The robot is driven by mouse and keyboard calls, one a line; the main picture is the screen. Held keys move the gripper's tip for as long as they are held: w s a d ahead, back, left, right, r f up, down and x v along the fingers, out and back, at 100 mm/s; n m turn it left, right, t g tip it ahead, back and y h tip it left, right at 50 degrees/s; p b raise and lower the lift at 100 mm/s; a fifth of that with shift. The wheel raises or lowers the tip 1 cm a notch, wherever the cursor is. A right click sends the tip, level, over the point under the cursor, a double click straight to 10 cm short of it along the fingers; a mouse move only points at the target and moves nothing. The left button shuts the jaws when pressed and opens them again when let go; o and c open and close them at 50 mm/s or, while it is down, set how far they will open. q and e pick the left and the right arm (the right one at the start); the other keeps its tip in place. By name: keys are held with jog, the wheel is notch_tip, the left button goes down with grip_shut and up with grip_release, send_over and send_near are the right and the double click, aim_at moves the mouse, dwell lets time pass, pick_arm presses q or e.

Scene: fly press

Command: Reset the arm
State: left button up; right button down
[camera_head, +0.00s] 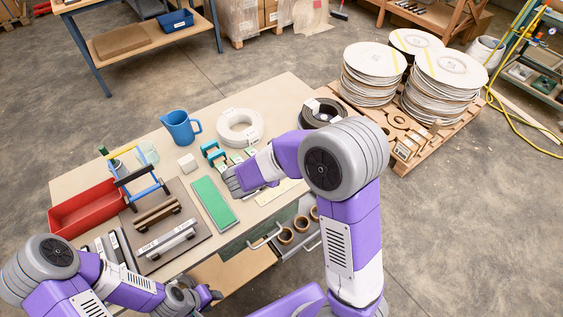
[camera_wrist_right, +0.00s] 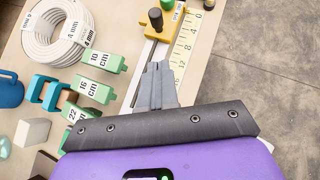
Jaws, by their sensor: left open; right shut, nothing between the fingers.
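My left gripper (camera_head: 208,297) is low in the head view, in front of the table's near edge, open and empty. My right arm reaches in from the right over the table (camera_head: 283,95). My right gripper (camera_head: 233,182) is above the table beside the green mat (camera_head: 213,203). The right wrist view shows its grey fingers (camera_wrist_right: 157,85) shut together with nothing between them, over a metal rail by a yellow block with a black knob (camera_wrist_right: 156,22). A blue frame with a black handle (camera_head: 146,192) stands on the brown board at left.
A red bin (camera_head: 85,208), a blue jug (camera_head: 181,128) and a white coil (camera_head: 239,127) are on the table. Green length blocks (camera_wrist_right: 97,89) and a ruler (camera_wrist_right: 187,45) lie near my right gripper. An open drawer (camera_head: 290,240) holds brown rings below the front edge.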

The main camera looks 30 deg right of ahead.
jog(key=s+a+f+m+g+y, duration=0.2)
jog(key=s+a+f+m+y, duration=0.4)
jog(key=s+f+m, duration=0.4)
jog(key=s+a+f+m+g+y, duration=0.3)
jog(key=s+a+f+m+y, duration=0.2)
jog(key=s+f+m, duration=0.5)
notch_tip(320, 180, down, 5)
jog(key=a+m, duration=0.1)
jog(key=m, duration=0.7)
jog(key=shift+a+r+y, duration=0.15)
jog(key=shift+a+y, duration=0.05)
jog(key=shift+y, duration=0.2)
jog(key=shift+s, duration=0.15)
